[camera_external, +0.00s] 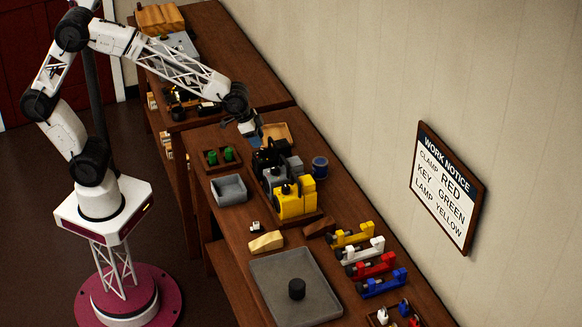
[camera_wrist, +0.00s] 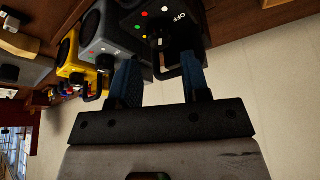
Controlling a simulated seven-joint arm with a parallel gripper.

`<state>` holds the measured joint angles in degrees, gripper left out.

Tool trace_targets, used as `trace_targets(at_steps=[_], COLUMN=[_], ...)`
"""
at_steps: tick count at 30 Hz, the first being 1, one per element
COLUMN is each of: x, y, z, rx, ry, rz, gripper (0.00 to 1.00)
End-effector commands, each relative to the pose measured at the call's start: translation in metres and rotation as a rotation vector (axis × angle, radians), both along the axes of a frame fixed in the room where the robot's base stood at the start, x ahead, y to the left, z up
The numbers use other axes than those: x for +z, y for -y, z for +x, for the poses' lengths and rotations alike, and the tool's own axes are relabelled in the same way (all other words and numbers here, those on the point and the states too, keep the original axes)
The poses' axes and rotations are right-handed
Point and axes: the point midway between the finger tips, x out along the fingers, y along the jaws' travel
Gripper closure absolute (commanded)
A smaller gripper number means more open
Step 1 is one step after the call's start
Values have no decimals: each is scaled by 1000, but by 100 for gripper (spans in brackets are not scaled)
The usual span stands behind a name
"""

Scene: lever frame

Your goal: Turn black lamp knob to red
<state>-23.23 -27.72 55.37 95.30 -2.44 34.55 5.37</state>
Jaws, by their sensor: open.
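The black lamp (camera_wrist: 190,38) fills the top middle of the wrist view, with small coloured dots and an "OFF" label on its face. The knob is hidden there.
A grey lamp (camera_external: 279,176) and a yellow lamp (camera_external: 296,203) stand close beside the black one. A grey bin (camera_external: 229,189) and a tray with green pieces (camera_external: 212,160) are left. The wall carries a notice (camera_external: 447,188).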

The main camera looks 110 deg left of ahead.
Motion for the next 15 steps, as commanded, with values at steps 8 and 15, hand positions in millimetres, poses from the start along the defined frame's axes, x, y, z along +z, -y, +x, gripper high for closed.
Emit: trace_targets(at_steps=[8, 15], x=[-31, -46], y=[-4, -6], z=[12, 18], rx=[0, 0], ry=[0, 0], rz=[0, 0], gripper=[57, 57])
